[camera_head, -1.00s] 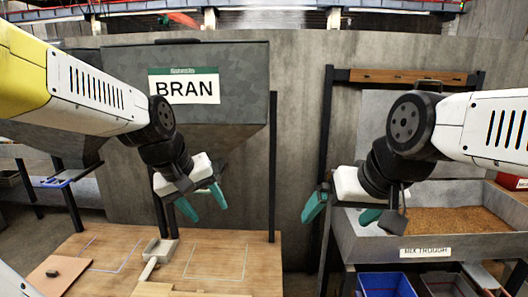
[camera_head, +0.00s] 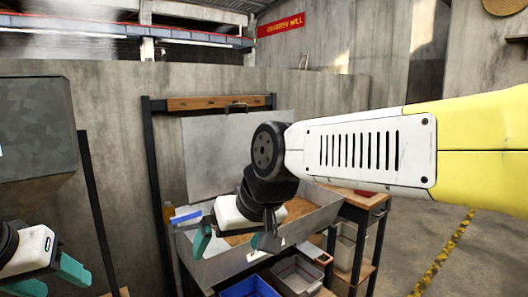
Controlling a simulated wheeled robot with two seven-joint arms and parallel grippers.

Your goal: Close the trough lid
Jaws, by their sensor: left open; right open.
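The trough lid (camera_head: 212,155) is a grey metal panel standing upright at the back of the mix trough, with a dark handle (camera_head: 236,106) at its top edge. The trough (camera_head: 316,222) is a grey metal bin with brown grain (camera_head: 297,208) inside, its top open. My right gripper (camera_head: 236,241) is open and empty, in front of the trough and lower than the lid handle. It and my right arm hide part of the trough and the lid's right side. My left gripper (camera_head: 50,279) is open and empty at the lower left, away from the trough.
A dark frame with a wooden crossbar (camera_head: 206,102) rises behind the lid. A blue bin (camera_head: 250,288) and a grey bin (camera_head: 296,273) sit below the trough. A wooden-topped cart (camera_head: 366,200) stands to its right. A grey hopper (camera_head: 35,125) is at left.

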